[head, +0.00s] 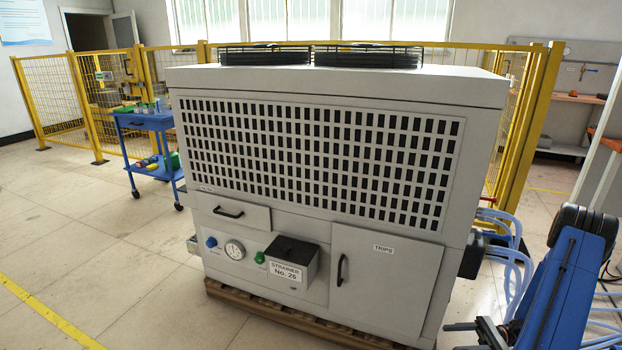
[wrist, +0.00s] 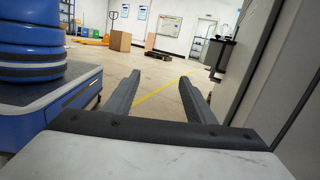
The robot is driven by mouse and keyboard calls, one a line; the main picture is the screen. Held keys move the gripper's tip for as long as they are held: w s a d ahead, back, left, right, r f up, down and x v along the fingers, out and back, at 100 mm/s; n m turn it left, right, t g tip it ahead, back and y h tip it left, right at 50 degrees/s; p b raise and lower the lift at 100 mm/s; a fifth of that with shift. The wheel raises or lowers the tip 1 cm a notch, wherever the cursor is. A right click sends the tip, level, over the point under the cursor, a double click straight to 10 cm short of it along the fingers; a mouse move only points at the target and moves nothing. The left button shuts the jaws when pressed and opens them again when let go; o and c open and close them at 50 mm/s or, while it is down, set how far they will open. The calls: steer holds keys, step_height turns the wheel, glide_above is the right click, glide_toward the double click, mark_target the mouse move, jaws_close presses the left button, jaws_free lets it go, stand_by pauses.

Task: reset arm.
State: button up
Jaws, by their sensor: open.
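My gripper (wrist: 160,92) shows in the wrist view with its two dark fingers spread wide and nothing between them. Its fingers point out over open floor. In the head view, part of my blue arm (head: 565,290) stands at the lower right, and dark gripper parts (head: 478,328) show at the bottom edge. The arm is to the right of a large grey machine cabinet (head: 235,280), apart from its front panels.
The cabinet stands on a wooden pallet (head: 285,326), with pale blue hoses (head: 512,262) at its right side. Yellow mesh fencing (head: 45,95) runs behind it. A blue cart (head: 145,122) stands at the left. In the wrist view, cardboard boxes (wrist: 120,41) stand far off beyond clear floor.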

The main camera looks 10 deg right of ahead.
steer(key=s+a+r+n+g+h, duration=0.1)
steer(key=a+r+n+g+h, duration=0.2)
steer(key=a+r+n+h, duration=0.45)
steer(key=s+a+r+n+g+h, duration=0.1)
steer(key=a+r+n+g+h, duration=0.2)
steer(key=a+r, duration=0.85)
steer(key=s+a+r+n+t+h, duration=0.3)
steer(key=s+r+t+h, duration=0.1)
steer(key=s+r, duration=0.4)
steer(key=s+a+r+n+t+h, duration=0.3)
steer(key=s+r+n+t+h, duration=0.1)
steer(key=s+r, duration=0.4)
steer(key=shift+a+r+t+h, duration=0.15)
steer(key=shift+r+t+h, duration=0.2)
steer(key=shift+r+t, duration=0.45)
steer(key=shift+n, duration=0.25)
steer(key=shift+c, duration=0.3)
